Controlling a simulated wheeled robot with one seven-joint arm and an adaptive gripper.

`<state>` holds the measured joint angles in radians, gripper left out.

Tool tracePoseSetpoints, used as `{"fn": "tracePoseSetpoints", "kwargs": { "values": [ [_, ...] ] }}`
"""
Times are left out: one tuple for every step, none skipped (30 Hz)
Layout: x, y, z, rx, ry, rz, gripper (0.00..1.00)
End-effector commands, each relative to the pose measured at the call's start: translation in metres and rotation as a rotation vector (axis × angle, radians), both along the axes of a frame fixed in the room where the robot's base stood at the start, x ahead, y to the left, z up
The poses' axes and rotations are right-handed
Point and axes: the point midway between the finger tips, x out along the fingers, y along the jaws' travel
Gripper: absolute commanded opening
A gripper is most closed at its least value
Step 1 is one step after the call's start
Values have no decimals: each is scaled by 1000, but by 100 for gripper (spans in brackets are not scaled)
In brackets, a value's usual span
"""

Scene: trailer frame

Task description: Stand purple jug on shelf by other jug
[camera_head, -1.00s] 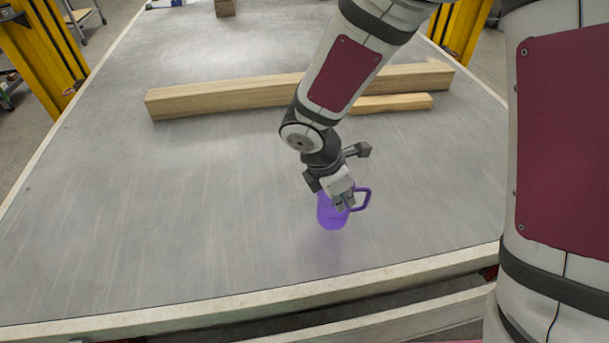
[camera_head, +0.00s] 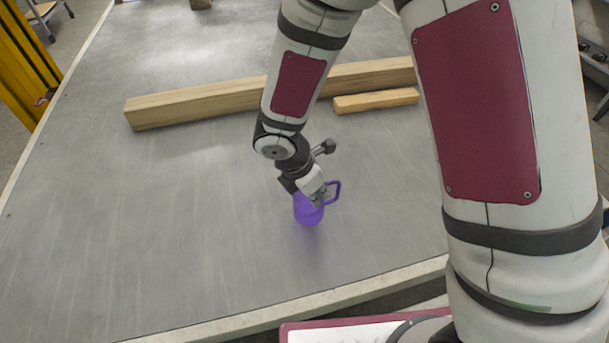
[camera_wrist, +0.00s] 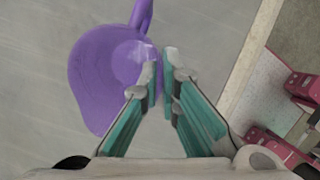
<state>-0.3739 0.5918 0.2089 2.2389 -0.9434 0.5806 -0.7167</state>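The purple jug (camera_head: 308,213) is upright at or just above the grey trailer bed, with its handle toward the right in the head view. In the wrist view the jug (camera_wrist: 88,75) is seen from above, its handle pointing up. My gripper (camera_head: 318,200) is at the jug's rim. In the wrist view my gripper's fingertips (camera_wrist: 163,75) are close together with the jug's right wall between them. Whether the jug's base touches the bed is hard to tell. The shelf and the other jug are not in view.
A long wooden beam (camera_head: 190,105) and a shorter wooden piece (camera_head: 375,101) lie across the bed (camera_head: 120,220) behind the jug. The bed's pale edge (camera_head: 290,308) is close in front. Yellow posts (camera_head: 28,55) stand at the left. The bed left of the jug is clear.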

Motion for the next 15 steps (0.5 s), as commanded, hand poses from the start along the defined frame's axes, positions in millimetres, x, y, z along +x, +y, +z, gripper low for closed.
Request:
{"fn": "tracePoseSetpoints", "kwargs": {
  "values": [
    [13,2,-1,2,0,-4,0],
    [20,4,-2,2,0,-5,0],
    [29,6,-3,1,0,-5,0],
    [37,7,-4,3,-1,-6,0],
    [43,9,-4,2,0,-4,0],
    [51,10,-5,1,-1,-4,0],
    [56,11,-6,1,-1,-4,0],
    [61,12,-6,2,0,-5,0],
    [66,14,-7,2,0,-3,0],
    [69,14,-7,1,0,-3,0],
    [72,15,-7,1,0,-2,0],
    [74,16,-7,1,0,-2,0],
    [76,16,-7,1,0,-1,0],
    [77,16,-8,1,0,-1,0],
    [80,17,-8,1,0,-1,0]
  ]
}}
